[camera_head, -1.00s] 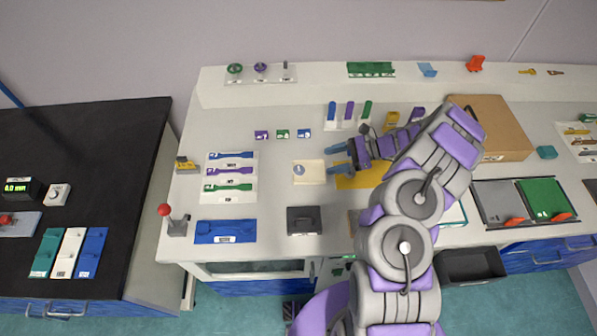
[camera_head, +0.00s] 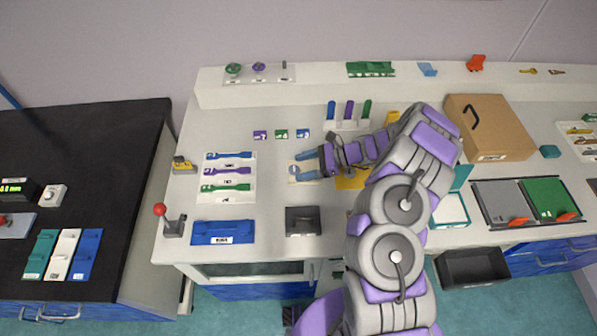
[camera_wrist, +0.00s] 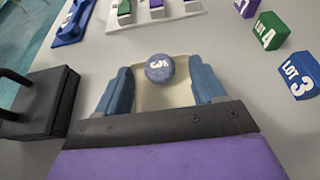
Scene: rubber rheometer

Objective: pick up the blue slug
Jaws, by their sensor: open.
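The blue slug (camera_wrist: 159,68) is a small round blue-grey piece with white lettering. It sits on a cream pad (camera_wrist: 152,98), and in the head view it shows small and pale (camera_head: 293,170). My gripper (camera_wrist: 162,80) is open, with one blue finger to each side of the slug and a gap to each. In the head view my gripper (camera_head: 305,166) reaches over the pad from the right. The wrist view does not clearly show its height above the pad.
A dark grey block with a handle (camera_head: 303,221) stands in front of the pad. A rack of dumbbell-shaped pieces (camera_head: 228,196) lies to the left. Small lot tags (camera_head: 281,134) stand behind. A red-knobbed lever (camera_head: 172,222) stands at the bench's left edge.

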